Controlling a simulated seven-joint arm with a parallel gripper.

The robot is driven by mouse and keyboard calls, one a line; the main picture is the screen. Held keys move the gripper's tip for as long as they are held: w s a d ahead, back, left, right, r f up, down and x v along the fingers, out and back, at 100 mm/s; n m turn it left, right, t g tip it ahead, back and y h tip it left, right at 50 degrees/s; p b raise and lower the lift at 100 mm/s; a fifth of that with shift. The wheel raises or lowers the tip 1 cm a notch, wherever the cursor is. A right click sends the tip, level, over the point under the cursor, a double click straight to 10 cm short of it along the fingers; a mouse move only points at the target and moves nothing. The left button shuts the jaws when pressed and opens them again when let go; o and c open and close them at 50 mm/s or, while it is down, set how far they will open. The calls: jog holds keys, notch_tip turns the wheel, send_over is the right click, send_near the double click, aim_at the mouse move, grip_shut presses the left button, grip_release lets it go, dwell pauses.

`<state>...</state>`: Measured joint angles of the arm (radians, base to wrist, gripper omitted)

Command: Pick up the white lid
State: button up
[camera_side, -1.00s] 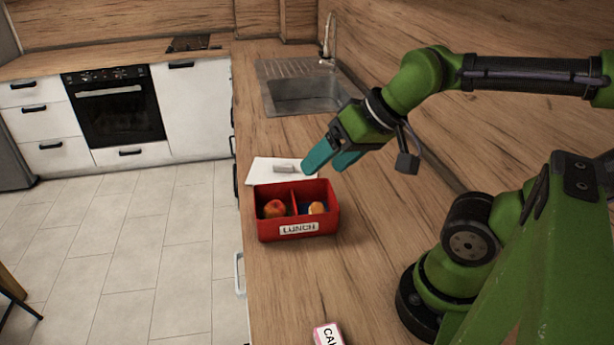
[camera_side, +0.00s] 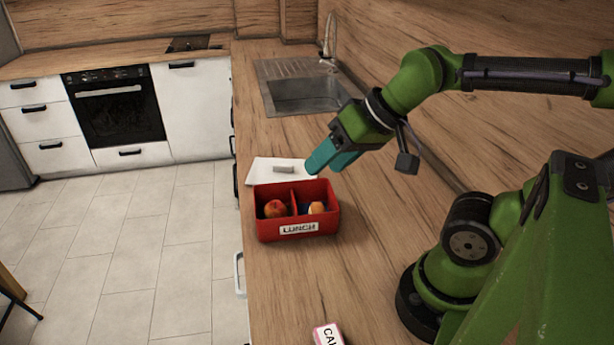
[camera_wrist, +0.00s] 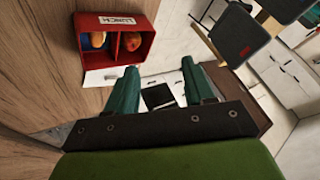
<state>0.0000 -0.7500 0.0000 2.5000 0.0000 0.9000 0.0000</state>
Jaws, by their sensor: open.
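The white lid (camera_side: 262,174) lies flat on the counter behind the red lunch box, with a small grey handle (camera_side: 283,169) on top. In the wrist view part of the lid (camera_wrist: 97,78) shows beside the box, near the left finger; the rest is hidden. My gripper (camera_side: 322,165) is above the counter at the lid's right side, pointing down and left, and touches nothing that I can see. In the wrist view its teal fingers (camera_wrist: 158,66) are apart with nothing held between them.
The red lunch box (camera_side: 265,226) stands open in front of the lid, with an apple (camera_side: 275,208) and an orange-coloured item (camera_side: 316,208) in separate compartments. A pink-and-white carton (camera_side: 327,334) is at the near edge. The sink (camera_side: 305,95) lies behind. The counter's left edge is close to the lid.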

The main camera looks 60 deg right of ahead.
jog(key=shift+c, duration=0.2)
jog(key=n+g+h, duration=0.2)
jog(key=n+g, duration=0.5)
jog(key=n, duration=0.3)
send_over(283, 165)
notch_tip(283, 165, down, 7)
notch_tip(283, 165, down, 16)
jog(key=shift+w+f, duration=0.1)
jog(key=shift+f, duration=0.05)
